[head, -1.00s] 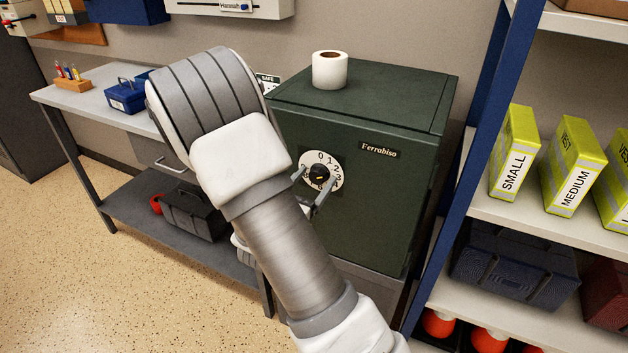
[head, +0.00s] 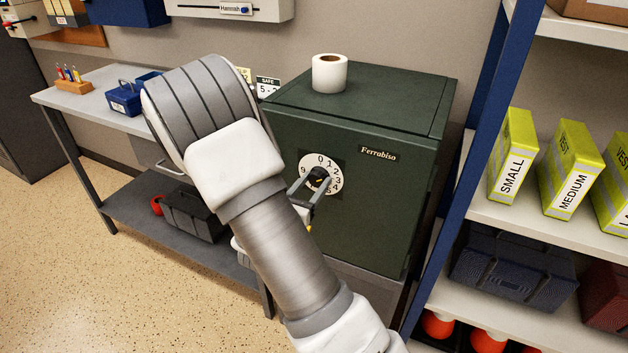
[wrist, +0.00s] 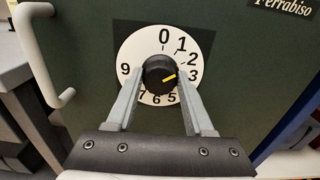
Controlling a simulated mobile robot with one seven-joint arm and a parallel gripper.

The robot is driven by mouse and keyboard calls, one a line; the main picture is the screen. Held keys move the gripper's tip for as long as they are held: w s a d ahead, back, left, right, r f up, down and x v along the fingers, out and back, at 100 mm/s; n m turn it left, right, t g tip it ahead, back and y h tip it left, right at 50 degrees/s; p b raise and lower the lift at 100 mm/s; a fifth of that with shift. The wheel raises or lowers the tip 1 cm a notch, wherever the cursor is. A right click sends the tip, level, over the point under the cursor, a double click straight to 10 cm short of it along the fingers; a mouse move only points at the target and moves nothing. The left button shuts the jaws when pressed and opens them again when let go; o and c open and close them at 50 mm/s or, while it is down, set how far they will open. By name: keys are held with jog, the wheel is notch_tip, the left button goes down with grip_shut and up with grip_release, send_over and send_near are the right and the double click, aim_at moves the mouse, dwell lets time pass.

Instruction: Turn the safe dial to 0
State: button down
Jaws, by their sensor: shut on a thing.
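The knob also shows in the head view (head: 318,177). My gripper (wrist: 161,76) is shut on the knob, one grey finger on each side. The fingers hide parts of the lower plate. In the head view my gripper (head: 315,184) is partly hidden by my arm.
A safe handle (wrist: 43,55) stands left of the dial. A paper roll (head: 329,75) stands on the safe. A blue-framed shelf (head: 455,190) with yellow vest boxes is close on the right. A workbench (head: 75,93) is on the left.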

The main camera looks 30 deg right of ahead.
jog(key=n+p, duration=0.5)
jog(key=p, duration=0.1)
jog(key=shift+r+n, duration=0.25)
jog(key=shift+n, duration=0.15)
jog(key=n+p, duration=0.3)
jog(key=shift+f+n+p, duration=0.2)
jog(key=shift+n+p, duration=0.7)
jog(key=shift+n, duration=0.1)
jog(key=shift+c, duration=1.4)
grip_release()
jog(key=shift+f, duration=0.1)
jog(key=v, duration=1.7)
jog(key=shift+s+a, duration=0.2)
